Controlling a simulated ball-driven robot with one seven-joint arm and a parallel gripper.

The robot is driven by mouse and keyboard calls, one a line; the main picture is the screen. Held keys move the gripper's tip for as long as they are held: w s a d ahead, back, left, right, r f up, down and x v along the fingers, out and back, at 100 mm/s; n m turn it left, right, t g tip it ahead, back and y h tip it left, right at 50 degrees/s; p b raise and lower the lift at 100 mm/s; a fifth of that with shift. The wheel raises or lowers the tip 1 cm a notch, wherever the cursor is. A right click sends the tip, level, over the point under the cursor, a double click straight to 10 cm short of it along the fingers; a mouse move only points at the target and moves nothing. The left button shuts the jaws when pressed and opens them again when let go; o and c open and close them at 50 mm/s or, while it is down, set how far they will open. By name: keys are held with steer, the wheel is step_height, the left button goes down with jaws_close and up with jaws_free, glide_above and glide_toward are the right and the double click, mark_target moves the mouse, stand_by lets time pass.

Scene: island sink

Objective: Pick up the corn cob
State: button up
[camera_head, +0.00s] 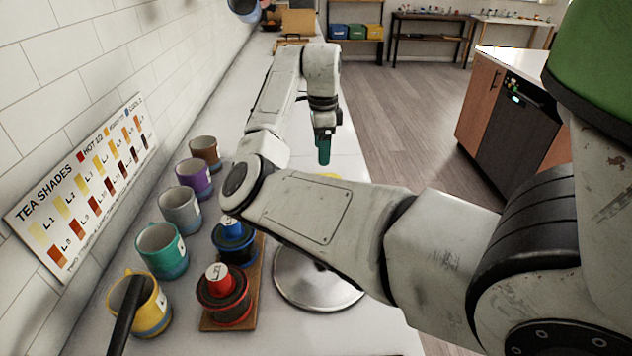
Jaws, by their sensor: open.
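My gripper (323,158) hangs down at the end of my arm, above the right part of the white counter, with its teal fingers pointing at the countertop. It is open, and nothing shows between its fingers. A small yellow patch (330,176) lies on the counter just below the gripper, mostly hidden behind my forearm. It may be the corn cob, but too little of it shows to tell. No other corn cob is visible.
Several coloured mugs (162,250) line the left of the white counter (215,124), beside a tea shades chart (88,190). Canisters (224,293) stand on a wooden board. A round metal disc (315,285) lies partly under my arm. A dishwasher (503,118) stands across the floor.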

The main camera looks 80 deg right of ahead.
step_height(320, 180, down, 10)
steer(key=shift+a+r+p, duration=0.1)
steer(key=shift+a+p, duration=0.05)
steer(key=shift+p, duration=0.6)
steer(key=c, duration=1.2)
steer(key=shift+c, duration=0.3)
